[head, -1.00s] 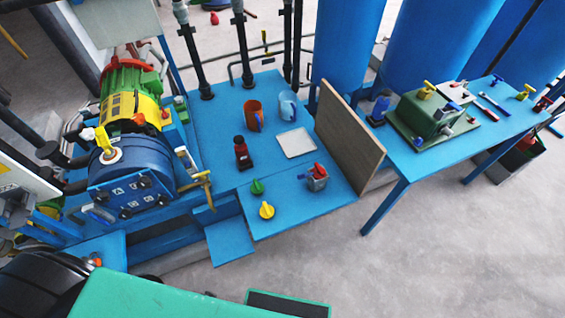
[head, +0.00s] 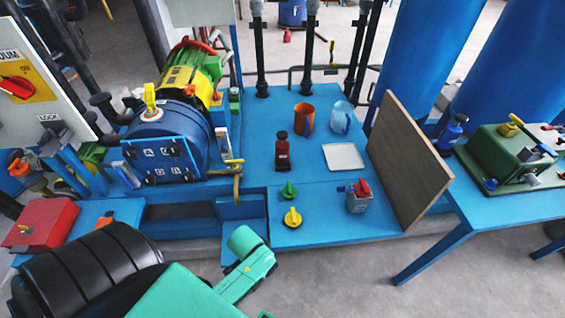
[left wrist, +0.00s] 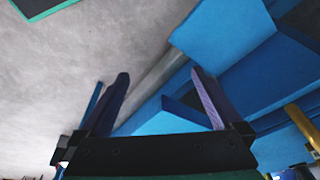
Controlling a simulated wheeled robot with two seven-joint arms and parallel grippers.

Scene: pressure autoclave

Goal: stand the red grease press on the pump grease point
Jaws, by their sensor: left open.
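The red grease press (head: 283,152), a small red body with a black top, stands upright on the blue platform, right of the pump unit. The pump unit has a blue drum (head: 168,130) and a yellow-and-green motor (head: 190,82) behind it. I cannot tell which spot on it is the grease point. In the left wrist view, my left gripper (left wrist: 162,95) is open and empty, its two dark fingers wide apart over the floor and a blue edge. The press does not show between them. My right gripper is not in view.
Green (head: 289,190) and yellow (head: 292,218) knobs, a grey box with a red handle (head: 359,197), an orange mug (head: 304,118), a clear blue jug (head: 341,118) and a white tray (head: 343,157) share the platform. A wooden board (head: 408,165) stands upright at right. A blue press (head: 453,132) is beyond it.

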